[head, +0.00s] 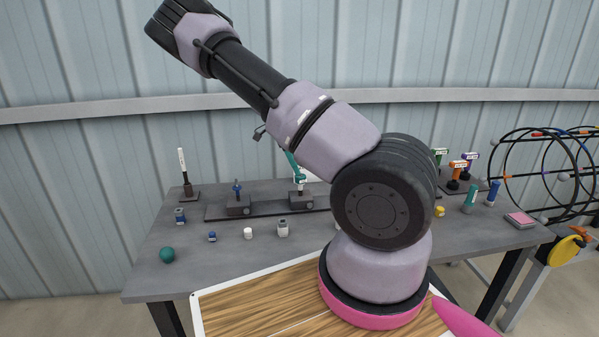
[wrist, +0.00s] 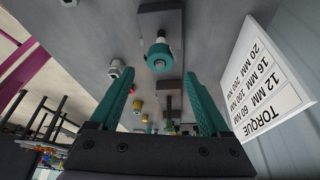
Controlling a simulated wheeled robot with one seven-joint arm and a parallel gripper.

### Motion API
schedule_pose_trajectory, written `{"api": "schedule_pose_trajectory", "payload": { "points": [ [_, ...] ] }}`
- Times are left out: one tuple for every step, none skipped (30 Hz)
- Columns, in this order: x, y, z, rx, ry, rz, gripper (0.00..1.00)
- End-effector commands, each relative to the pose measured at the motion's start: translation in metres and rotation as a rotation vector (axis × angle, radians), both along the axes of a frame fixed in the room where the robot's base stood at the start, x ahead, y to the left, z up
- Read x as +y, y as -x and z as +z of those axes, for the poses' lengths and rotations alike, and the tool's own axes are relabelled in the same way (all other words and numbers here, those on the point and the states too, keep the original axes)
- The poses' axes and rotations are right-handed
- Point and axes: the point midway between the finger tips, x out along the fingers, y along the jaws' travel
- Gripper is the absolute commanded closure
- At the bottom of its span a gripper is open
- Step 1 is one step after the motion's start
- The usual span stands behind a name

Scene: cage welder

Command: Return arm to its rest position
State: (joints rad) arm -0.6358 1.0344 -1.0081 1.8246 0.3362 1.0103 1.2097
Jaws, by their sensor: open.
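My gripper (wrist: 158,76) shows in the wrist view as two teal fingers standing wide apart on a dark palm. It is open, with nothing gripped between the fingers. Beyond the fingertips is a teal-collared piece (wrist: 158,58) with a pale centre on a dark block; it appears apart from the fingers. In the head view my arm (head: 330,135) rises from its pink-ringed base and leans up to the left, over the bench. The gripper cannot be clearly made out there; a small teal part shows just below the arm, and I cannot tell what it belongs to.
A grey bench (head: 180,265) carries small parts, including a teal ball (head: 167,255) and a dark fixture block (head: 238,205). A white torque placard (wrist: 268,85) stands close on the right in the wrist view. A black ring cage (head: 545,165) is at right; a corrugated wall stands behind.

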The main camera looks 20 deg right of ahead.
Motion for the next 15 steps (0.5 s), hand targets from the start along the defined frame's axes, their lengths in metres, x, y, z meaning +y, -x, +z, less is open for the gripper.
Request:
{"api": "schedule_pose_trajectory", "payload": {
  "points": [
    [0.005,-0.003,0.011,-0.003,-0.002,0.003,0.2],
    [0.007,-0.004,0.017,-0.004,-0.002,0.002,0.2],
    [0.01,-0.005,0.024,-0.003,-0.002,0.001,0.2],
    [0.011,-0.006,0.029,-0.003,-0.001,0.002,0.2],
    [0.014,-0.007,0.034,-0.003,-0.002,0.001,0.2],
    [0.016,-0.009,0.041,-0.003,0.0,0.001,0.2],
    [0.018,-0.009,0.045,-0.003,-0.001,0.001,0.2],
    [0.019,-0.01,0.048,-0.003,-0.001,0.0,0.2],
    [0.02,-0.011,0.053,-0.002,0.0,0.0,0.2],
    [0.021,-0.011,0.056,-0.002,0.0,-0.001,0.2],
    [0.022,-0.011,0.058,-0.001,-0.001,-0.002,0.2],
    [0.023,-0.012,0.06,-0.002,-0.001,-0.002,0.2],
    [0.023,-0.012,0.062,-0.001,-0.001,-0.002,0.2],
    [0.023,-0.012,0.062,-0.001,-0.001,-0.001,0.2],
    [0.024,-0.012,0.063,0.0,0.0,-0.001,0.2]
  ]
}}
